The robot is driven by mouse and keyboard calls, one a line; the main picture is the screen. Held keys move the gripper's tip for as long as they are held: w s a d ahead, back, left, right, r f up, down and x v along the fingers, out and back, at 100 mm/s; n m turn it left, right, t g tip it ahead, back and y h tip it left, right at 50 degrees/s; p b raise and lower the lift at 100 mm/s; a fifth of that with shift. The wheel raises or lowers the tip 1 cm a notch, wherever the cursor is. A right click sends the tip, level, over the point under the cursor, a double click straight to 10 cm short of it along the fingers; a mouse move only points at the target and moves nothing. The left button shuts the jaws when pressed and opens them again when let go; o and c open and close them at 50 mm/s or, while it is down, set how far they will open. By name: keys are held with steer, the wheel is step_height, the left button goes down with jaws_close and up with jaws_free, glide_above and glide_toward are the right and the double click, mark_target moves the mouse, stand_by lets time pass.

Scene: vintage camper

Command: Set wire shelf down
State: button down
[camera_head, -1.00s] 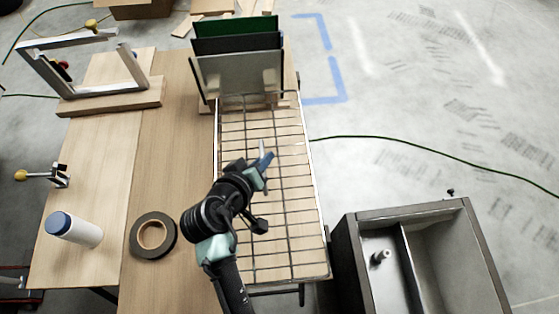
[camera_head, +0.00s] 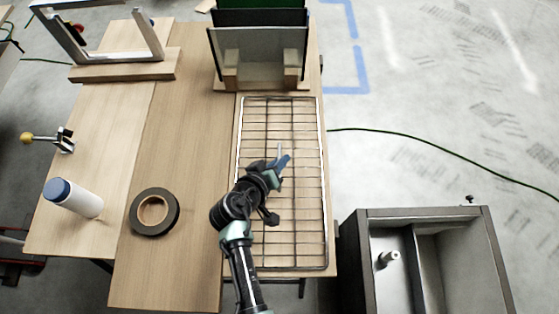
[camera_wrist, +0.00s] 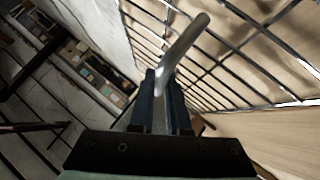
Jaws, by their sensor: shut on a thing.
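The wire shelf (camera_head: 294,228), a long rectangular dark grid with a lighter rim, lies along the right side of the wooden table. It looks flat and very close to or on the tabletop; I cannot tell whether it touches everywhere. My gripper (camera_head: 279,166) is over the shelf's middle. In the wrist view the gripper (camera_wrist: 163,95) has its fingers closed around a slim silver bar, and the shelf's wires (camera_wrist: 235,50) run across the upper right. Where the bar joins the shelf is unclear.
Upright panels (camera_head: 262,52) in wooden blocks stand behind the shelf. A black tape roll (camera_head: 137,222) and white bottle (camera_head: 82,203) lie left on the table (camera_head: 185,130). A metal clamp frame (camera_head: 110,57) is at the back left. An open grey bin (camera_head: 360,225) stands right of the table.

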steer(key=shift+f, duration=0.1)
steer(key=shift+f, duration=0.25)
steer(key=c, duration=0.9)
jaws_free()
steer(key=shift+r, duration=0.1)
